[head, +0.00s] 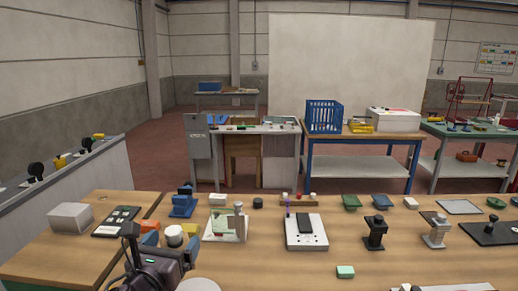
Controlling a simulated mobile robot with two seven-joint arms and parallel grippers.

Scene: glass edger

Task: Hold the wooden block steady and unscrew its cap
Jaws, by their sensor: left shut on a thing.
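My left gripper (170,244) reaches in from the lower left, low over the near table. It is shut on a small pale piece with a round white top (174,232). This looks like the wooden block with its cap on, but the gripper's dark body hides the lower part and I cannot make out the wood. The piece looks upright. My right gripper is not in view.
On the wooden table (270,265), a grey box (70,217) and a dark panel (116,221) lie left. A blue device (183,203) stands behind the gripper.

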